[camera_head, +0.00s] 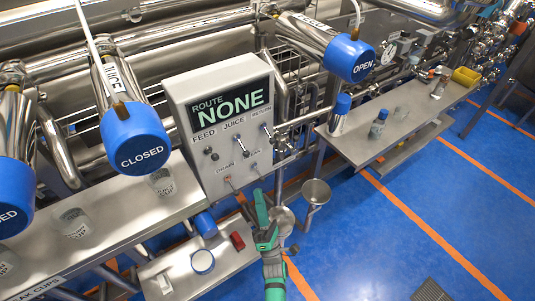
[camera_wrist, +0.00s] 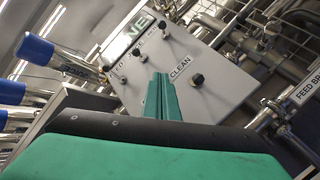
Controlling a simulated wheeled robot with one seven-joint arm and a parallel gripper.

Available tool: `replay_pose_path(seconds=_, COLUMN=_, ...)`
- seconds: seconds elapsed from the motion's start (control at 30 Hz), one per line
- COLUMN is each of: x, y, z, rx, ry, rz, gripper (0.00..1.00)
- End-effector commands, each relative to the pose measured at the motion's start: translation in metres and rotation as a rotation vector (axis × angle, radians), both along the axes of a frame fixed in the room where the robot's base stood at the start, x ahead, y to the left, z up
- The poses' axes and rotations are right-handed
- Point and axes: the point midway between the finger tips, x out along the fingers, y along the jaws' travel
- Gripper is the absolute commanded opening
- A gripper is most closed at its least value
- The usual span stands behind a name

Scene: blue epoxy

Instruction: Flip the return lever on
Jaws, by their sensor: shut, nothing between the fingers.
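The return lever (camera_head: 267,130) is a small lever under the RETURN label, at the upper right of the grey control panel (camera_head: 188,113) in the head view. The panel's screen (camera_head: 230,103) reads "ROUTE NONE". My teal gripper (camera_head: 260,199) is shut and empty, in front of the panel's lower edge and well below the return lever, apart from it. In the wrist view, the shut fingers (camera_wrist: 161,92) point up across the panel (camera_wrist: 220,83), left of the CLEAN label (camera_wrist: 180,68).
More levers sit under FEED (camera_head: 203,139), JUICE (camera_head: 233,126) and the lower labels. A steel funnel (camera_head: 316,191) stands right of my gripper. Benches with cups and bottles flank the panel. Blue-capped pipes (camera_head: 138,141) hang at left. Blue floor (camera_head: 400,225) is open at right.

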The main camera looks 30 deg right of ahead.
Motion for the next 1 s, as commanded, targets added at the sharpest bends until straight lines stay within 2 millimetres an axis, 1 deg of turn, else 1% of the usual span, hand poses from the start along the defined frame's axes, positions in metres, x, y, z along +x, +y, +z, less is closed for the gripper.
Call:
replay_pose_path(seconds=0.03, x=0.006, y=-0.008, z=0.005, rx=-0.031, ry=-0.011, rz=-0.026, gripper=0.0)
replay_pose_path(seconds=0.2, x=0.014, y=-0.021, z=0.014, rx=-0.107, ry=-0.035, rz=-0.087, gripper=0.0)
replay_pose_path(seconds=0.63, x=0.016, y=-0.024, z=0.017, rx=-0.124, ry=-0.04, rz=-0.101, gripper=0.0)
replay_pose_path(seconds=0.73, x=0.019, y=-0.024, z=0.02, rx=-0.125, ry=-0.041, rz=-0.1, gripper=0.0)
replay_pose_path(seconds=0.87, x=0.027, y=-0.025, z=0.031, rx=-0.126, ry=-0.044, rz=-0.099, gripper=0.0)
replay_pose_path(seconds=1.0, x=0.043, y=-0.028, z=0.049, rx=-0.125, ry=-0.043, rz=-0.1, gripper=0.0)
